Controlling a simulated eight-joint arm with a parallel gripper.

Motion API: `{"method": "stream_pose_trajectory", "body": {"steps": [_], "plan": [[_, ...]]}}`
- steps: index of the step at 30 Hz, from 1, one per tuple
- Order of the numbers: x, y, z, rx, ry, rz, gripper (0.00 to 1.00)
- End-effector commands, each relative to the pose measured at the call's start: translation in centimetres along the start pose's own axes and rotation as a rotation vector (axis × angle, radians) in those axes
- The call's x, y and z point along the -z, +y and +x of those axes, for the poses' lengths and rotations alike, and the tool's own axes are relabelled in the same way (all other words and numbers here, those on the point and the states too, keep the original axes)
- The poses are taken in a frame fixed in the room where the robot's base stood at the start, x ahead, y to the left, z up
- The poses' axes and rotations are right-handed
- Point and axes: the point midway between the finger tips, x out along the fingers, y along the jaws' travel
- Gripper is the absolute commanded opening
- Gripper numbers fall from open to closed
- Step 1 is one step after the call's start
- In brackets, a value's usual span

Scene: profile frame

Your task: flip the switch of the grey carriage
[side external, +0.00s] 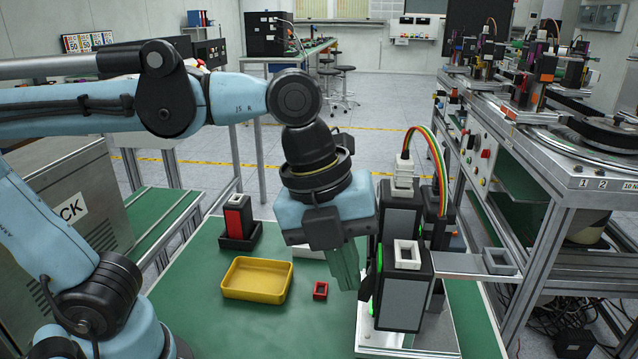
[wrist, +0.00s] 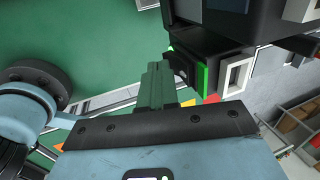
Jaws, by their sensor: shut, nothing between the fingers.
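A dark grey and black carriage (side external: 402,300) stands upright on the pale profile frame (side external: 378,345), with a white square ring on top. A black switch-like part (side external: 367,286) sticks out on its left side beside a green glowing strip. In the wrist view a black part (wrist: 180,66) and a green strip (wrist: 202,79) show just right of the fingertips. My gripper (side external: 350,283) points down, its green fingers shut and empty, close to the left of the carriage. It also shows in the wrist view (wrist: 157,68). I cannot tell whether the fingertips touch the switch.
A second similar carriage (side external: 400,217) with coloured cables stands just behind. A grey plate (side external: 465,265) juts out to the right. A yellow tray (side external: 257,278), a small red square ring (side external: 320,291) and a black holder with a red block (side external: 238,220) stand on the green table (side external: 230,320).

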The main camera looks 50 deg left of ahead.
Motion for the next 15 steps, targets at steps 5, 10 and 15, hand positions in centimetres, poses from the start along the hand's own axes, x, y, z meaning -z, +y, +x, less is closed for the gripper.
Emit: {"method": "stream_pose_trajectory", "body": {"steps": [5,10,15], "plan": [[-0.01,-0.1,0.24,0.039,0.0,0.0,0.0],[0.02,-0.38,0.51,0.091,0.001,0.001,0.0],[0.02,-0.39,0.47,0.09,0.001,0.0,0.0]]}}
